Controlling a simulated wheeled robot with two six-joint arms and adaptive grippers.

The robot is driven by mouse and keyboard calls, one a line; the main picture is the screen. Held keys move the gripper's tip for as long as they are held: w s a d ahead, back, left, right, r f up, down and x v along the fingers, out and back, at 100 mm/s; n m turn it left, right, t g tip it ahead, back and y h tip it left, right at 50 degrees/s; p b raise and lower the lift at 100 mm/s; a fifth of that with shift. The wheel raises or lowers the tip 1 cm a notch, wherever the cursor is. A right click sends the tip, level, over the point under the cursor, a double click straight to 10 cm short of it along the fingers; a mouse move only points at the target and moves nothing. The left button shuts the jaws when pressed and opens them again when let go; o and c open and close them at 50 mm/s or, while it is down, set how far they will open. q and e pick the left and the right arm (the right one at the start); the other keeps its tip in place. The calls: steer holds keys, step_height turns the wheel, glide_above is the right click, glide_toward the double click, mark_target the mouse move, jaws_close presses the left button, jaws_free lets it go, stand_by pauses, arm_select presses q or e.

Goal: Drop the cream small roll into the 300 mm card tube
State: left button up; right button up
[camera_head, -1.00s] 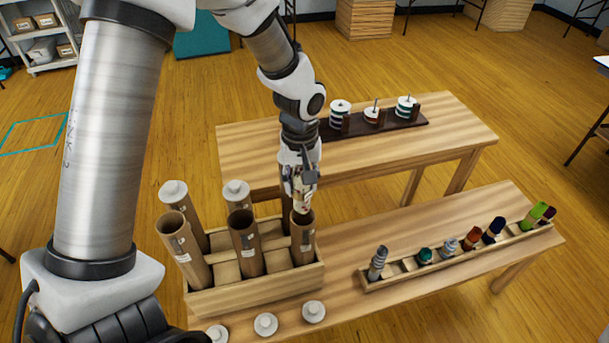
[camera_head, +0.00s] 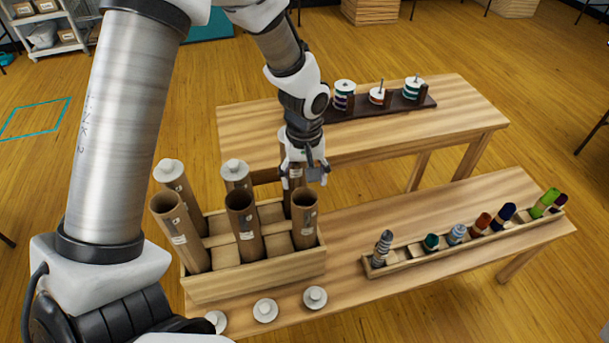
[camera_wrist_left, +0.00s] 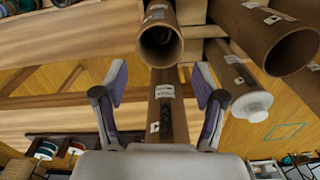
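My left gripper (camera_head: 304,178) hangs at the back right of the tube rack. In the left wrist view its fingers (camera_wrist_left: 159,103) are spread apart with no roll between them. A brown card tube (camera_wrist_left: 167,105) stands behind the gap, its top hidden by my gripper. The front right card tube (camera_head: 305,216) is open at the top and stands just in front of my gripper; its mouth also shows in the left wrist view (camera_wrist_left: 160,62). The cream roll is not clearly visible; the tube's inside is too dark to tell. Tube lengths are not readable.
The wooden rack (camera_head: 255,287) also holds open tubes (camera_head: 243,222) and white-capped tubes (camera_head: 236,172). Loose white caps (camera_head: 265,310) lie in front. A long tray (camera_head: 400,262) of coloured rolls is at right. Spools (camera_head: 413,88) stand on the back table.

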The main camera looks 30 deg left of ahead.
arm_select(q)
step_height(320, 180, up, 12)
stand_by(0.6)
